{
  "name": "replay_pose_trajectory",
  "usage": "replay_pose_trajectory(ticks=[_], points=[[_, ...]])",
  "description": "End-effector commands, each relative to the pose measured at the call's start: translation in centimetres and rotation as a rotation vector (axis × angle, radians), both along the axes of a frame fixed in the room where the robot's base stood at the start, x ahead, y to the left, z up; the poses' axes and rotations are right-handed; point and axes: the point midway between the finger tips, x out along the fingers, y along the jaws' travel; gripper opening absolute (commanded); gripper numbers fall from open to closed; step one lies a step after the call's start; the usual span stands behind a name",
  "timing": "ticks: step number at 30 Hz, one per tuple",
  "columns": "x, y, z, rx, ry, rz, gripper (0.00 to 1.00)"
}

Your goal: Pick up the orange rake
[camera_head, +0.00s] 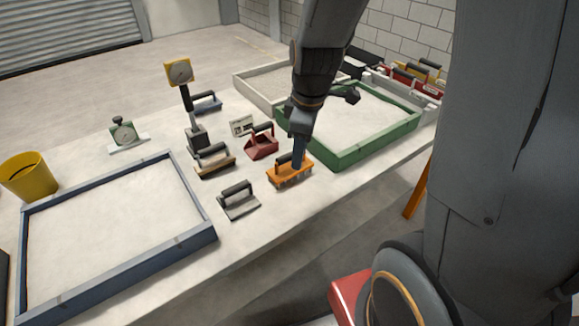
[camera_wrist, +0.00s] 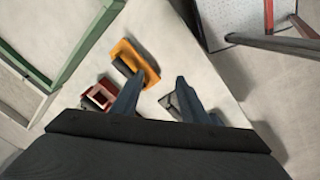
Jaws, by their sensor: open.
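The orange rake (camera_head: 291,177) lies on the table with its black handle on top and its teeth down, between the red scoop-like tool and the table's front edge. My gripper (camera_head: 299,160) is above it, fingers pointing down, and overlaps part of the handle in the head view. In the wrist view the orange rake (camera_wrist: 147,73) lies beyond the left finger's tip, left of the middle of the jaws. My gripper (camera_wrist: 161,79) is open, with nothing seen between its fingers. Whether a finger touches the rake I cannot tell.
A green-framed sandbed (camera_head: 371,153) stands to the right, a blue-framed one (camera_head: 205,237) to the left.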

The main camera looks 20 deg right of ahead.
Motion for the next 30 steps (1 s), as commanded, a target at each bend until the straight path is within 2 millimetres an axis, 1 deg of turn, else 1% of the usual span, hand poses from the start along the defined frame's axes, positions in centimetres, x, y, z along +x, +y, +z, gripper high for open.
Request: replay_pose_trajectory(ticks=[1,6,9,12,15,18,25,30], points=[[1.0,-0.1,-0.3,-0.013,-0.007,0.103,0.40],[3.9,-0.2,-1.1,-0.063,-0.036,0.464,0.40],[5.2,-0.2,-1.5,-0.088,-0.049,0.631,0.40],[6.1,-0.3,-1.8,-0.108,-0.060,0.749,0.40],[6.5,-0.2,-2.0,-0.118,-0.066,0.818,0.40],[6.8,-0.2,-2.3,-0.122,-0.067,0.847,0.40],[7.2,-0.1,-4.2,-0.122,-0.067,0.850,0.40],[7.4,-0.1,-5.0,-0.123,-0.067,0.848,0.40]])
